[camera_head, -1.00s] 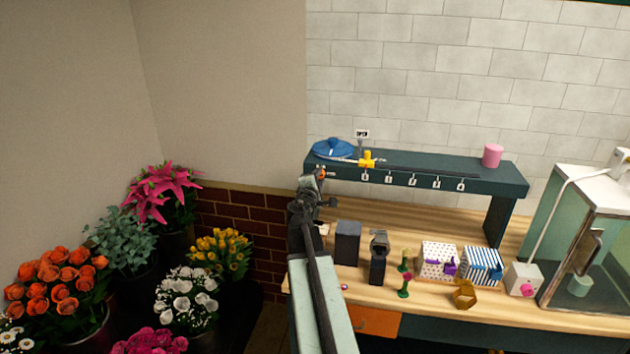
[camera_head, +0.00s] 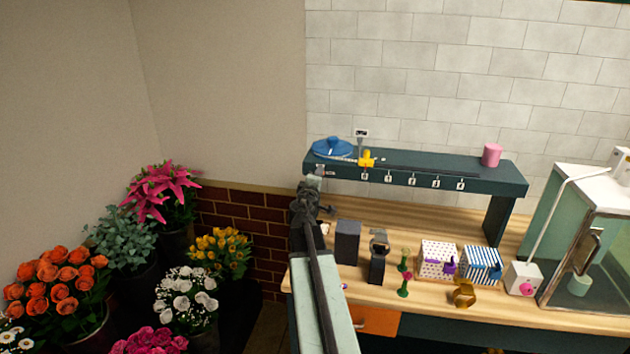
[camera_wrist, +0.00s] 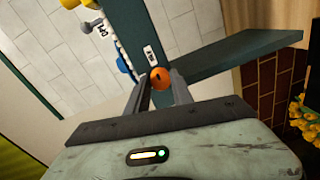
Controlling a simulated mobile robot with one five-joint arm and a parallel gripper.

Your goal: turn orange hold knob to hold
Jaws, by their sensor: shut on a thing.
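The orange hold knob (camera_wrist: 160,78) shows in the wrist view as a round orange ball with a dark mark, at the left end of the dark teal shelf. My gripper (camera_wrist: 161,86) has a fingertip on each side of the knob and is shut on it. In the head view my gripper (camera_head: 315,180) is at the shelf's left end, and it hides the knob there. A small white label (camera_wrist: 150,54) sits just beside the knob; its writing is too small to read surely.
The teal shelf (camera_head: 420,165) carries a blue disc (camera_head: 333,148), a yellow piece (camera_head: 367,158) and a pink cylinder (camera_head: 492,155). Below, the wooden bench (camera_head: 420,300) holds boxes, including a dark one (camera_head: 347,242). A glass cabinet (camera_head: 585,240) stands right; flower buckets fill the left.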

